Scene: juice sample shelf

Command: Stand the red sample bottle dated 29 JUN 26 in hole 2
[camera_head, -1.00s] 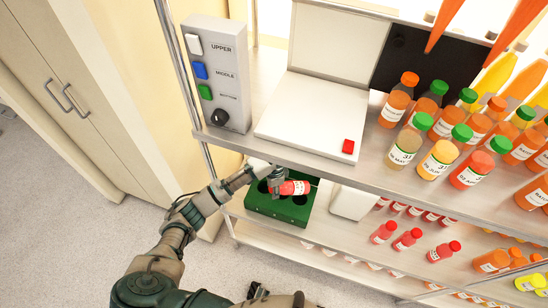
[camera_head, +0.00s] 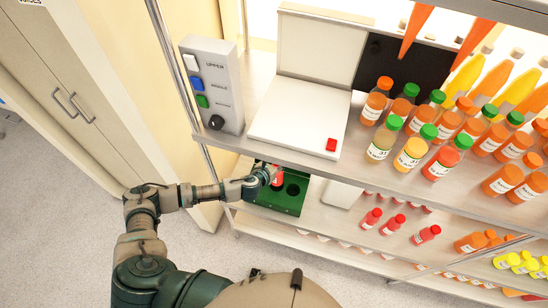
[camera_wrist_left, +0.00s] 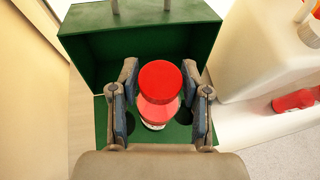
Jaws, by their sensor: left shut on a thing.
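The red sample bottle (camera_wrist_left: 160,90) stands about upright between the fingers of my left gripper (camera_wrist_left: 160,104), with its red cap toward the wrist camera. My left gripper is shut on it. In the head view the bottle (camera_head: 277,177) and my left gripper (camera_head: 271,172) are at the green holder (camera_head: 285,207) on the middle shelf. In the wrist view, dark holes show to the left and right of the bottle. I cannot tell whether its base is inside a hole; the base and the label's date are hidden. My right gripper is not in view.
A white container (camera_head: 342,194) stands just right of the holder. The upper shelf overhangs, with a grey button box (camera_head: 212,90), a white device (camera_head: 300,118) and several juice bottles (camera_head: 411,153).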

